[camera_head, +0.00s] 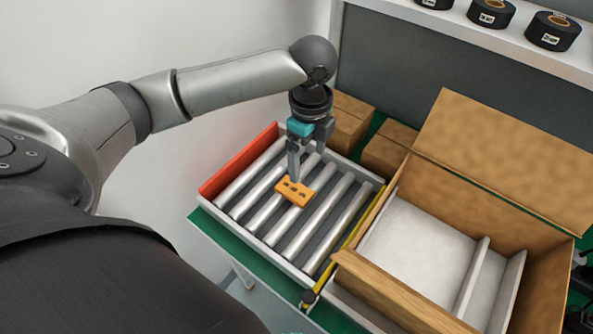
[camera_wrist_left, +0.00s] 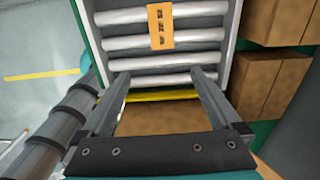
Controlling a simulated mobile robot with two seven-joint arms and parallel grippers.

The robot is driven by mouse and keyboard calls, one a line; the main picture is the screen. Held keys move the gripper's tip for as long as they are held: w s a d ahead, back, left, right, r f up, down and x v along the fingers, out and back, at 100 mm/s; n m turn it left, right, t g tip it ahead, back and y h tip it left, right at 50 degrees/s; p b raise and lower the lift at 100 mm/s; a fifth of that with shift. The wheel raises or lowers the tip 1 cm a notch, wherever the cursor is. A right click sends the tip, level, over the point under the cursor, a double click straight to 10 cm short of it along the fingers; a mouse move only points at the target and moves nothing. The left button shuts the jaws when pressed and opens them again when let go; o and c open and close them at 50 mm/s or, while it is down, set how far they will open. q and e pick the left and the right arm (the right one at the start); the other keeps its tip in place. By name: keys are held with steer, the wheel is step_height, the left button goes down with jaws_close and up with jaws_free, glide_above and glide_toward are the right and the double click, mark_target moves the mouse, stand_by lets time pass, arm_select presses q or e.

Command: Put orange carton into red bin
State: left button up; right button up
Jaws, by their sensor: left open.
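The orange carton (camera_head: 294,193) is a small flat block with dark marks, lying on the metal rollers of a tray. It also shows at the top of the left wrist view (camera_wrist_left: 160,25). My left gripper (camera_head: 308,164) is open and empty, pointing down, with its fingertips close to the carton in the head view. In the left wrist view, the carton lies beyond the gap between the fingertips (camera_wrist_left: 160,76), not between them. A red panel (camera_head: 238,161) stands along the roller tray's left end; I cannot make out a separate red bin. My right gripper is not seen.
An open cardboard box (camera_head: 368,291) with a pale inside stands right of the roller tray (camera_head: 283,266). Closed brown boxes (camera_head: 390,150) sit behind. A shelf above holds black rolls (camera_head: 553,31). A yellow strip (camera_wrist_left: 165,95) edges the tray.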

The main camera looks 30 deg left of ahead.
arm_select(q)
steer(key=b, duration=0.2)
glide_above(305, 196)
steer(key=s, duration=0.1)
step_height(305, 196, down, 6)
step_height(305, 196, down, 2)
steer(key=shift+w+d+f, duration=0.1)
steer(key=shift+d+f, duration=0.05)
steer(key=shift+f, duration=0.1)
steer(key=shift+f+b, duration=0.3)
steer(key=shift+f, duration=0.55)
steer(key=f, duration=0.2)
steer(key=f+b, duration=0.1)
steer(key=shift+w+a+f, duration=0.2)
steer(key=shift+w+f, duration=0.15)
steer(key=shift+w, duration=0.05)
steer(key=shift+f, duration=0.45)
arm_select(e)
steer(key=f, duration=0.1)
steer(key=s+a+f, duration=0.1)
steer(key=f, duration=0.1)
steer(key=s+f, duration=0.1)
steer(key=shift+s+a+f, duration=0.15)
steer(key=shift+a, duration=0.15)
